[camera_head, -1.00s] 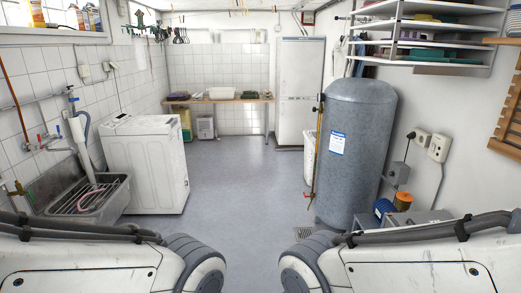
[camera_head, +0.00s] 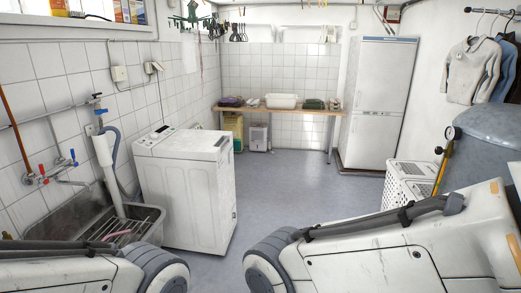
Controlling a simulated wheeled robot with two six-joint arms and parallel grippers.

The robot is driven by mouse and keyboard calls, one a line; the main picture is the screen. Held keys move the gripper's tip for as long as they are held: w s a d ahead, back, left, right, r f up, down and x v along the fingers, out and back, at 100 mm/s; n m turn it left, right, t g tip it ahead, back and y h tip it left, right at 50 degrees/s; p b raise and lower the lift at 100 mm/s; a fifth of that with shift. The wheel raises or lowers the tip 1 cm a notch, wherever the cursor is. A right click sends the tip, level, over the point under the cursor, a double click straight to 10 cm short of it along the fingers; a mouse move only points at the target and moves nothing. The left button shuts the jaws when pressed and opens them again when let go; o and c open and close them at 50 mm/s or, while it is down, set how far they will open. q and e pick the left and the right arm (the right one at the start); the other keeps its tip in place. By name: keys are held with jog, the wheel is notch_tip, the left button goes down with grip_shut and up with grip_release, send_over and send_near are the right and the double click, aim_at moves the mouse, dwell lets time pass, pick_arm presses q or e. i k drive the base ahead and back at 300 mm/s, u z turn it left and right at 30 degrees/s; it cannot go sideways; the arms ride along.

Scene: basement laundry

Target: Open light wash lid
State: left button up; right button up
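A white top-loading washing machine (camera_head: 187,188) stands left of centre against the tiled left wall. Its top lid (camera_head: 183,143) looks shut, with a control panel along the back edge. No label telling a light wash from another can be read. My two arms show only as white links at the bottom left and bottom right. Neither gripper is in the picture.
A metal sink (camera_head: 95,220) with a drain hose stands left of the washer. The middle floor (camera_head: 300,185) is clear.

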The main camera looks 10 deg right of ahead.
aim_at(408, 168)
jog(key=z, duration=0.1)
jog(key=i, duration=2.05)
jog(key=z, duration=1.05)
jog(key=i, duration=1.8)
jog(key=z, duration=0.8)
jog(key=i, duration=0.2)
jog(key=u, duration=1.35)
jog(key=i, duration=2)
jog(key=z, duration=2.45)
